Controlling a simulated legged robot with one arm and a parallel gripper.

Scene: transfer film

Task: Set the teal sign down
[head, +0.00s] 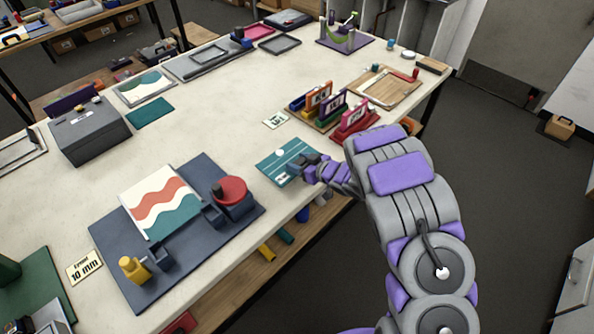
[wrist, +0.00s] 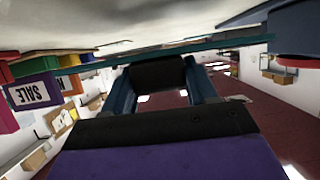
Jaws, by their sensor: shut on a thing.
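The teal sign (head: 277,165), a flat panel with a white dot and pale lines, is near the table's front edge in the head view. It is roughly level with the tabletop, and I cannot tell whether it touches it. My gripper (head: 308,168) is shut on the sign's right side. In the wrist view, which looks upside down, the sign (wrist: 95,66) shows as a thin teal edge across my gripper (wrist: 160,68), close to the pale tabletop.
A rack of coloured signs (head: 327,103) stands behind and right of my gripper. A navy board (head: 110,237) with a wavy print (head: 160,202) and a red round knob (head: 230,190) lies to the left. A small label (head: 275,120) lies behind. Bare table (head: 215,130) shows between them.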

